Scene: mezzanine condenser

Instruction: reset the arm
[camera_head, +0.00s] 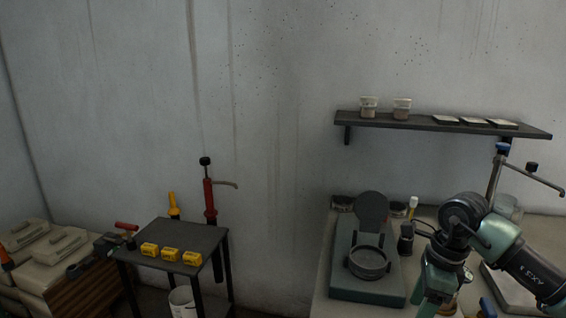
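My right arm (525,266), teal and black, comes in from the right edge. It bends at a dark joint (468,210) and a teal link (437,284) points down toward the bottom edge, in front of the right counter. I cannot make out gripper fingers at its end; they seem cut off below the picture. My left arm and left gripper are not in view.
The counter (322,285) holds a green-based device with a round dish (368,262). A wall shelf (440,122) carries two cups and flat pieces. Left, a small dark table (205,236) holds yellow blocks (170,254); a white bucket (182,300) stands below. Floor shows between.

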